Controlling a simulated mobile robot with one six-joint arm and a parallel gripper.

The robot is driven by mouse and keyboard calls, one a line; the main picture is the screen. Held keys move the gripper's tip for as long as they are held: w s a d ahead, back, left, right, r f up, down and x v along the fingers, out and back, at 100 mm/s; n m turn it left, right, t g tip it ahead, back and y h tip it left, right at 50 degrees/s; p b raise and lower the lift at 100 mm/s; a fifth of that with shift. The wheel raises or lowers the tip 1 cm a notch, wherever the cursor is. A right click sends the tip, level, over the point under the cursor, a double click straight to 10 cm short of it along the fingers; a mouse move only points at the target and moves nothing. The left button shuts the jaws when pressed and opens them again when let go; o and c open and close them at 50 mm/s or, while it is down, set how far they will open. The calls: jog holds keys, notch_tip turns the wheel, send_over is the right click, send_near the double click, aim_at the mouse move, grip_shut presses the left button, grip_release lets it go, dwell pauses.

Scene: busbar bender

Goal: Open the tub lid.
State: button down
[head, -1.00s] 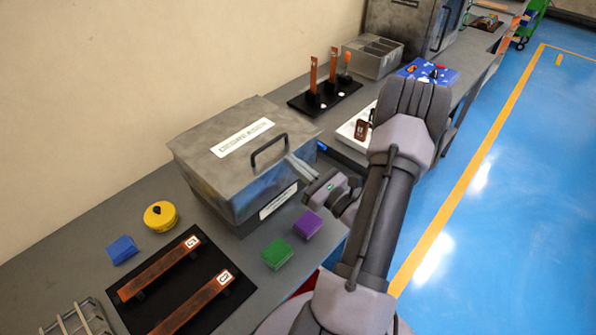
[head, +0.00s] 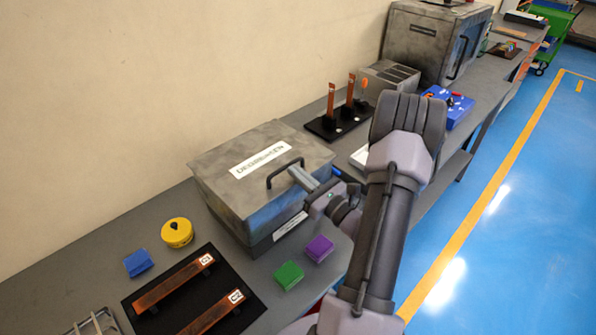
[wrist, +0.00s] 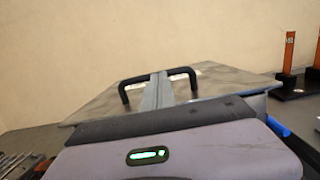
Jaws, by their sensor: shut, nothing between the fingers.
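The tub (head: 236,221) is a grey scuffed box labelled "DEGREASER", standing on the bench against the wall. Its lid (head: 221,158) is down. A black bar handle (head: 285,169) stands on the lid near its front edge; it also shows in the wrist view (wrist: 128,86). My gripper (head: 296,172) is at the handle from the front right, its fingers together and empty. In the wrist view, the fingers (wrist: 160,76) overlap the middle of the handle. I cannot tell whether they touch it or pass under it.
Green (head: 289,275) and purple (head: 319,248) blocks lie in front of the tub. A yellow round container (head: 177,232), a blue block (head: 138,263) and a black mat (head: 150,322) with copper bars lie left. A black stand (head: 325,128) with upright bars is behind it.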

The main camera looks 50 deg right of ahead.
jog(key=w+r+g+p, duration=0.35)
jog(key=r+p, duration=0.55)
jog(key=p, duration=0.4)
jog(key=w+r+g+p, duration=0.35)
jog(key=r+p, duration=0.45)
jog(key=p, duration=0.6)
jog(key=w+d+r+p, duration=0.1)
jog(key=w+r+p, duration=0.2)
jog(key=w, duration=0.7)
jog(key=w+d+r+g+p, duration=0.1)
jog(key=w+r, duration=0.4)
jog(key=w, duration=0.5)
jog(key=shift+w+d+y+p, duration=0.25)
jog(key=shift+d+y+p, duration=0.2)
jog(key=shift+p, duration=0.45)
jog(key=shift+r, duration=0.2)
